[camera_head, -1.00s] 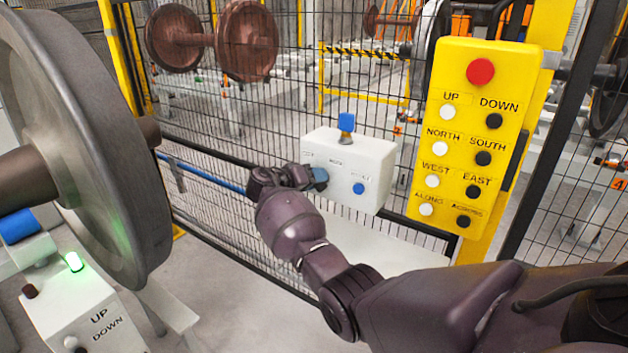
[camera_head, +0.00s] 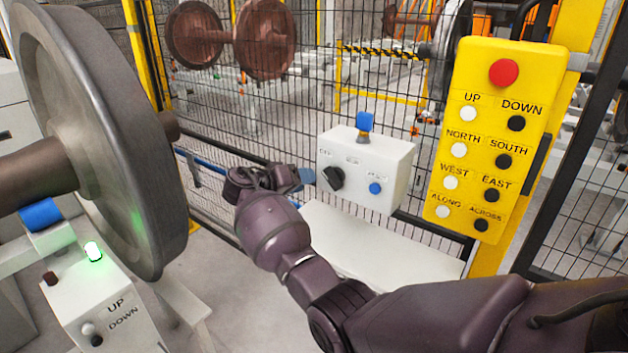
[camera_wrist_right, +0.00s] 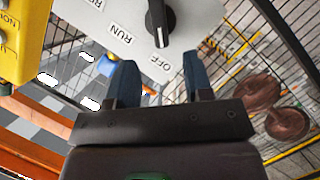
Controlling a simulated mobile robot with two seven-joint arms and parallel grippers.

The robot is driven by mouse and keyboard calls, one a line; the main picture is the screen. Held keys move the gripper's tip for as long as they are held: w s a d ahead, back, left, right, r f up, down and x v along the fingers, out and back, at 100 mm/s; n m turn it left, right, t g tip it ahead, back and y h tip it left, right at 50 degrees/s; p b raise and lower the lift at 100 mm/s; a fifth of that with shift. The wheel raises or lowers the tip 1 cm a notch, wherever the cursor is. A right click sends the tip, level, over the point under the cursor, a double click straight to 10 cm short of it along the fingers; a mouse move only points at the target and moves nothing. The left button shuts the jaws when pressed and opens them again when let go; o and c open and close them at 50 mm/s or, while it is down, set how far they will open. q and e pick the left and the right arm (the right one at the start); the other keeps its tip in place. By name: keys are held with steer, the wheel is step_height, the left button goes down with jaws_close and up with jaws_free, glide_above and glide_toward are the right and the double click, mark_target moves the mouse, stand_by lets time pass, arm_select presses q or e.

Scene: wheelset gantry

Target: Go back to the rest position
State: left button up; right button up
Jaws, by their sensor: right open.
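My right gripper (camera_head: 284,180) is in the head view, with its blue fingers just left of the white switch box (camera_head: 385,165) and apart from it. In the right wrist view the two fingers (camera_wrist_right: 162,80) stand apart with nothing between them. Beyond the fingertips is the box's black rotary knob (camera_wrist_right: 158,20), its white-marked end towards the word OFF. The knob also shows in the head view (camera_head: 333,178). My left gripper is not in view.
A yellow button panel (camera_head: 490,140) with a red button stands right of the box. A large steel wheel (camera_head: 100,140) and a control box with a lit green lamp (camera_head: 75,310) are at left. A mesh fence (camera_head: 300,100) runs behind.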

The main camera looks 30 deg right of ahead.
steer(key=shift+s+a+r, duration=0.1)
steer(key=shift+a+r, duration=0.1)
steer(key=shift+a, duration=0.3)
